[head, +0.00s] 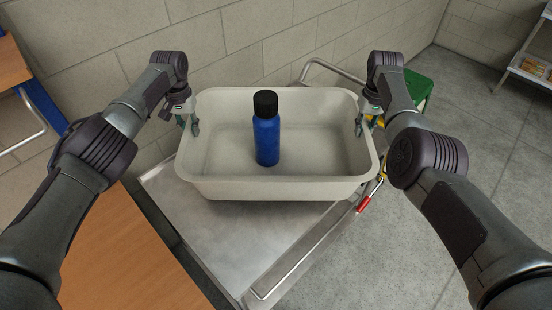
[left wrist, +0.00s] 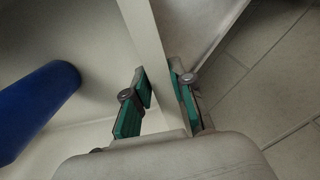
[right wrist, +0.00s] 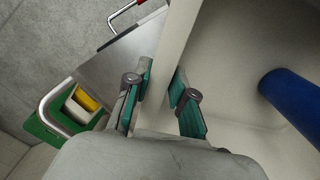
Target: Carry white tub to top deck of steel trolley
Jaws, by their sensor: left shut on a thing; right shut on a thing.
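The white tub (head: 276,189) is in the middle of the head view, with a blue bottle with a black cap (head: 266,138) standing upright inside it. My left gripper (head: 188,125) is shut on the tub's left wall; the left wrist view shows its green-padded fingers (left wrist: 162,95) on either side of the wall. My right gripper (head: 366,122) is shut on the right wall, and its fingers straddle that wall in the right wrist view (right wrist: 158,95). The tub is level over the top deck of the steel trolley (head: 235,245). I cannot tell whether it touches the deck.
The trolley's tubular handle (head: 325,64) and a red-gripped part (head: 365,203) lie behind and right of the tub. A wooden table (head: 135,265) is at the lower left. A green container (head: 418,88) stands behind my right arm. A shelf rack (head: 535,65) is at the far right.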

